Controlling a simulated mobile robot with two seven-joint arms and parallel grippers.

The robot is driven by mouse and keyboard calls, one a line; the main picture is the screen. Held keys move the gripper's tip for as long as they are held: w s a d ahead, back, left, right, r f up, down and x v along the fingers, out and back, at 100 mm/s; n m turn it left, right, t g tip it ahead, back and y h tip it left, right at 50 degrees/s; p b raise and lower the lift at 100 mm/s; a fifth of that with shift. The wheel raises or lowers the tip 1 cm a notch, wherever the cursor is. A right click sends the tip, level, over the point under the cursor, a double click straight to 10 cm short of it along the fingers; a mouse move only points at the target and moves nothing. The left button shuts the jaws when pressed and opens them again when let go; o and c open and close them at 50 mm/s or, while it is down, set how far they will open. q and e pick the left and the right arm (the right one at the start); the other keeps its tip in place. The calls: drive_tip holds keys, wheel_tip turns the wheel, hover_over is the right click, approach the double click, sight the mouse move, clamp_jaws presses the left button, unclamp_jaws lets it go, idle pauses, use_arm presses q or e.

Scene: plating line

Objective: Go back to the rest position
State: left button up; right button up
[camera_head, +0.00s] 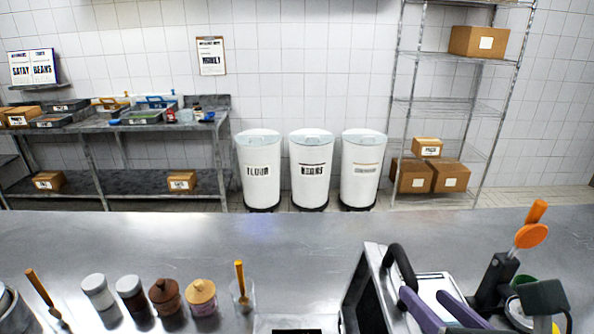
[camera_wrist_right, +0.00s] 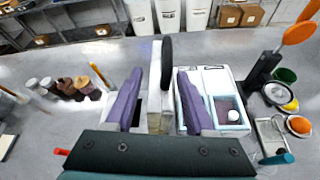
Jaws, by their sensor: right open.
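My right gripper (camera_head: 423,294) is at the lower right of the head view, over the steel counter. Its two purple fingers are apart with nothing gripped. In the right wrist view the open fingers (camera_wrist_right: 160,72) stand on either side of an upright metal panel with a black handle (camera_wrist_right: 166,62). I cannot tell whether they touch it. In the head view this handle (camera_head: 398,268) is just beyond the fingers. My left gripper is not in view.
The steel counter (camera_head: 250,240) is clear across its middle. Shakers and jars (camera_head: 165,294) stand at the front left. A dark holder (camera_head: 496,277) with an orange utensil (camera_head: 531,236) is right of the gripper. A white tray (camera_wrist_right: 215,100) lies beside the panel.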

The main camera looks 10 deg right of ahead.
drive_tip(key=a+r+n+t+y, duration=0.3)
drive_tip(key=a+r+n+y, duration=0.55)
drive_tip(key=n, duration=0.55)
drive_tip(key=s+a+n+g+y, duration=0.3)
drive_tip(key=s+a+n+g, duration=0.5)
drive_tip(key=n, duration=1)
drive_tip(key=s+d+f+n+g+h, duration=0.45)
drive_tip(key=s+d+n+h, duration=0.3)
drive_tip(key=n, duration=0.25)
drive_tip(key=d+r+h+p, duration=0.1)
drive_tip(key=r+p, duration=0.5)
drive_tip(key=s+d+r+p, duration=0.1)
drive_tip(key=d+r+p, duration=0.1)
drive_tip(key=r+p, duration=0.5)
drive_tip(key=shift+d+h, duration=0.25)
drive_tip(key=shift+h, duration=0.15)
